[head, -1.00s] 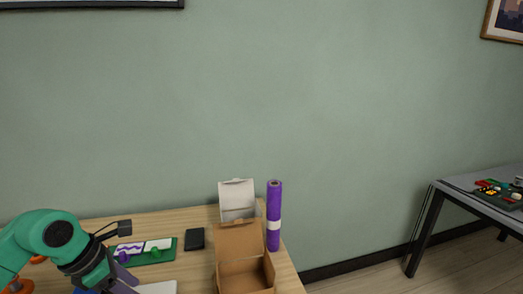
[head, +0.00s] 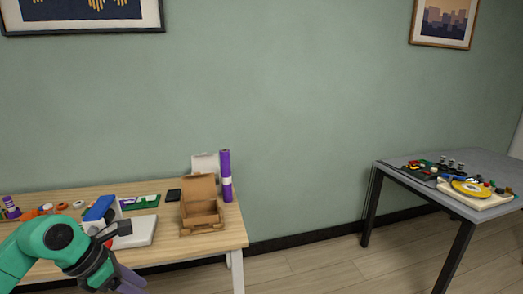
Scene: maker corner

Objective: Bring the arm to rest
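My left arm, green with a dark wrist, comes in from the lower left of the head view. My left gripper (head: 130,281) is in front of the wooden table's (head: 160,254) near edge, low in the picture. Its purple-grey fingers are partly cut off by the wrist and frame edge, so I cannot tell whether it is open or shut. I see nothing clearly held in it. My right gripper is not in view.
A grey table (head: 487,163) with several parts stands right. Floor between the tables is clear.

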